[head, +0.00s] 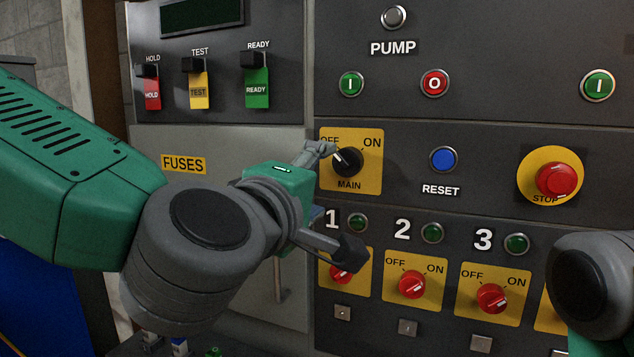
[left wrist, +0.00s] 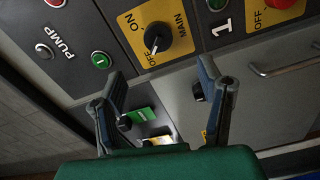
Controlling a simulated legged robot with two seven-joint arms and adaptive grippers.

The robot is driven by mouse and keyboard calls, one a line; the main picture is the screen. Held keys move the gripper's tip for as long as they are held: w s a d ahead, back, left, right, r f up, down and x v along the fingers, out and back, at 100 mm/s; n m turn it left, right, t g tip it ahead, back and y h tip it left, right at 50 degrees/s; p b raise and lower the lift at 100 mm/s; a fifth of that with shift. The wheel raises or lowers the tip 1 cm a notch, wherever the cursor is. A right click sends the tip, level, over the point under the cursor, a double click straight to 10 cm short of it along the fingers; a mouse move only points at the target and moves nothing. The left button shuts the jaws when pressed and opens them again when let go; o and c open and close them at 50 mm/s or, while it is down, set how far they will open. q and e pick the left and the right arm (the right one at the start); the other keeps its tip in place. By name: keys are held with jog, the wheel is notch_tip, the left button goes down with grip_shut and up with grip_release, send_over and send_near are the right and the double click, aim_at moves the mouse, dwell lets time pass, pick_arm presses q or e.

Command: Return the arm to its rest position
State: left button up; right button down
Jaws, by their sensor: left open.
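My left arm comes in from the left in the head view, in front of the control panel (head: 480,215). Its left gripper (head: 338,200) is open, with one finger by the MAIN switch's yellow plate and the other over switch 1. The left gripper's two spread fingers also show in the left wrist view (left wrist: 160,75), with nothing between them. The black MAIN knob (head: 347,162) has its white mark toward OFF; it also shows in the left wrist view (left wrist: 157,37), beyond the fingers. I cannot tell whether a finger touches the panel. My right gripper is out of view.
Red switches 1 (head: 341,273), 2 (head: 411,285) and 3 (head: 491,299) line the lower panel. A red STOP button (head: 558,180) and blue RESET button (head: 443,160) are right of MAIN. A FUSES door (head: 225,150) lies behind my left arm. Part of my right arm shows lower right.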

pick_arm(q)
jog(key=shift+f, duration=0.1)
jog(key=s+a+f+m+g+y, duration=0.1)
jog(key=a+f+m+g, duration=0.15)
jog(key=f, duration=0.85)
jog(key=s+a+f+m+g, duration=0.1)
jog(key=f+m+g, duration=0.15)
jog(key=f, duration=0.95)
jog(key=s+a+f+m+g+y, duration=0.1)
jog(key=a+f+g, duration=0.15)
jog(key=f, duration=0.85)
jog(key=s+a+f+m+g+y, duration=0.1)
jog(key=s+a+f+m+g, duration=0.5)
jog(key=s+f, duration=0.65)
jog(key=s+a+f+m+g+y, duration=0.1)
jog(key=s+a+f+g+y, duration=0.1)
jog(key=s+a+f, duration=0.7)
jog(key=s+a+g, duration=0.1)
jog(key=s+a, duration=0.2)
jog(key=shift+s+a+f+y, duration=0.15)
jog(key=shift+a+y, duration=0.1)
jog(key=shift+y, duration=0.05)
